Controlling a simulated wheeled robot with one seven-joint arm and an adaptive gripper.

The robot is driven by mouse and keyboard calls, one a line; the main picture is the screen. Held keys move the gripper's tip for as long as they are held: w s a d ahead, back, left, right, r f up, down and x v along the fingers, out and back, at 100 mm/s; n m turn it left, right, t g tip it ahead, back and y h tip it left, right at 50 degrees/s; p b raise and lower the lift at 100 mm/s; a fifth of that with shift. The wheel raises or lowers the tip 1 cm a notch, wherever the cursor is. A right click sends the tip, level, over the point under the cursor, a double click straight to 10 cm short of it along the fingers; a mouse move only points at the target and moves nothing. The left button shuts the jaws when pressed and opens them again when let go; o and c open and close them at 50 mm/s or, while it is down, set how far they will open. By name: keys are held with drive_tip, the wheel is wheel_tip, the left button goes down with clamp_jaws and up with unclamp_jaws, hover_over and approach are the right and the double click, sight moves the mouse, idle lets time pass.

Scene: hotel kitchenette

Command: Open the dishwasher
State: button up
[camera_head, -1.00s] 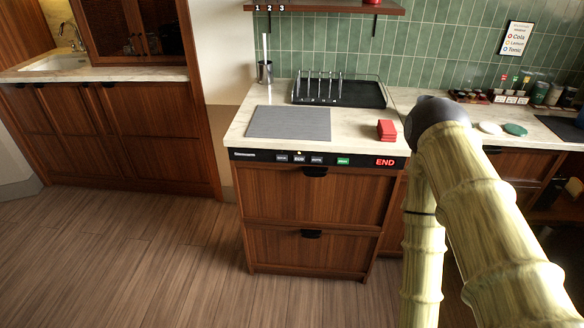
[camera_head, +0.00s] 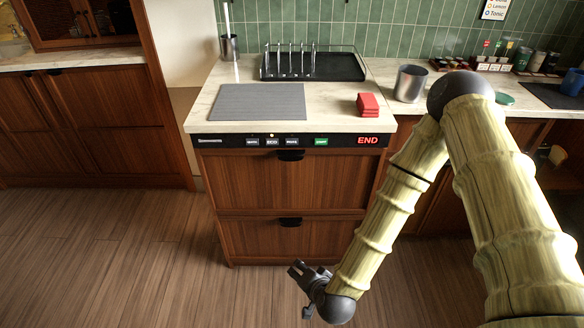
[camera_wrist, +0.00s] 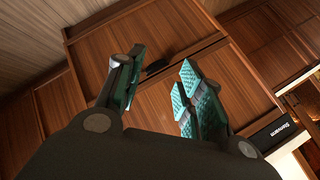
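The dishwasher has a wood front with two drawer-like panels (camera_head: 290,182) under a black control strip (camera_head: 230,141) that shows a red END display. A black handle (camera_head: 291,155) sits at the top of the upper panel, and a second black handle (camera_head: 290,222) at the top of the lower panel. Both panels look closed. My gripper (camera_head: 294,270) is low, in front of the lower panel and apart from it. In the wrist view my gripper (camera_wrist: 158,98) is open and empty, its teal pads spread, with the wood front (camera_wrist: 158,104) and a dark handle (camera_wrist: 157,67) beyond.
On the counter above are a grey mat (camera_head: 262,101), a dish rack (camera_head: 345,68), red folded cloths (camera_head: 368,105) and a metal cup (camera_head: 410,83). Wood cabinets (camera_head: 100,125) stand to the left. The floor (camera_head: 130,255) before the dishwasher is clear.

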drive_tip(key=w+a+r+m+t+b, duration=0.2)
drive_tip(key=w+a+r+m+t, duration=0.25)
drive_tip(key=w+r, duration=0.5)
drive_tip(key=m+t+h+b, duration=0.3)
drive_tip(key=m+t+h, duration=0.15)
drive_tip(key=m, duration=0.25)
approach(291, 160)
drive_tip(key=shift+y, duration=0.35)
drive_tip(key=w+p, duration=0.1)
drive_tip(key=w, duration=0.9)
drive_tip(key=shift+w+d, duration=0.1)
drive_tip(key=shift+d, duration=0.05)
clamp_jaws()
